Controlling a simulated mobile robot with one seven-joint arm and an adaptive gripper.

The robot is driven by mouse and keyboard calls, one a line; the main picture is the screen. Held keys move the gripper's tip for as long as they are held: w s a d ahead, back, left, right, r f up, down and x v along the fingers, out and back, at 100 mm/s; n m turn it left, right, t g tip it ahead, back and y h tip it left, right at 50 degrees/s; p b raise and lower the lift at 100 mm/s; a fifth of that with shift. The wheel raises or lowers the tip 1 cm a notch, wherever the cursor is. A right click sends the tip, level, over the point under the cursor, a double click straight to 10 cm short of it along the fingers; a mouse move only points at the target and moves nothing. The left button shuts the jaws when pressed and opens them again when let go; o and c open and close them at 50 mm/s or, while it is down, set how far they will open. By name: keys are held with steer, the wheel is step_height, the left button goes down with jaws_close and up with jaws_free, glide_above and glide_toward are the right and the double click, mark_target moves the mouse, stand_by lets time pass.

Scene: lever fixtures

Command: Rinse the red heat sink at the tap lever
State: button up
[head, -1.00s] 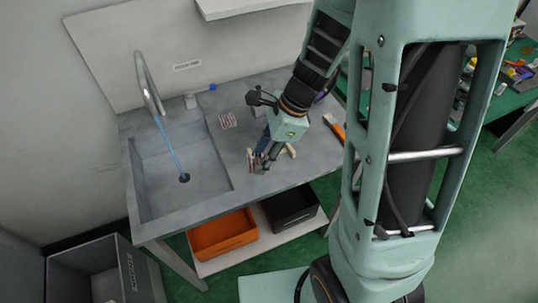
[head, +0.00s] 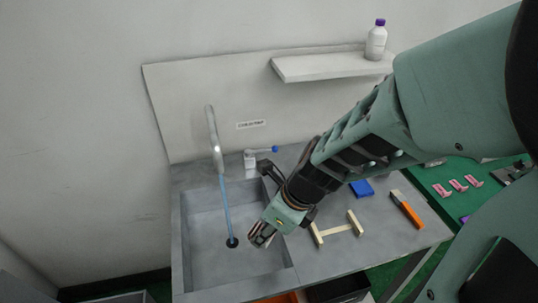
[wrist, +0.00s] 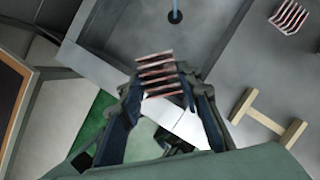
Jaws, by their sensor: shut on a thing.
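My gripper (head: 262,236) is shut on a finned, dark red and pale heat sink (wrist: 160,74). It holds it at the sink's right rim in the head view; the height above the rim is hard to tell. The grey sink (head: 200,268) is to the left. A blue stream of water (head: 228,210) runs from the curved tap (head: 213,140) to the drain (head: 232,243).
A wooden stand (head: 338,230) is on the counter right of my gripper. A blue block (head: 362,188) and an orange-handled tool (head: 407,208) lie farther right. A shelf (head: 325,67) with a white bottle (head: 376,42) is above. The sink basin looks clear.

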steer(key=shift+w+a+f, duration=0.1)
steer(key=shift+w+a, duration=0.1)
steer(key=shift+a, duration=0.25)
steer(key=w+a+f+b, duration=0.1)
steer(key=w+a+f, duration=0.1)
steer(key=w+a, duration=0.5)
steer(key=shift+w+a+f, duration=0.35)
steer(key=shift+w, duration=1.75)
steer(key=shift+w+d, duration=0.1)
steer(key=shift+d, duration=0.05)
steer(key=shift+w+d, duration=0.25)
steer(key=shift+d, duration=0.1)
steer(key=shift+s+a, duration=0.1)
steer(key=shift+s+a+p, duration=0.25)
steer(key=shift+a+p, duration=0.15)
steer(key=shift+a, duration=0.05)
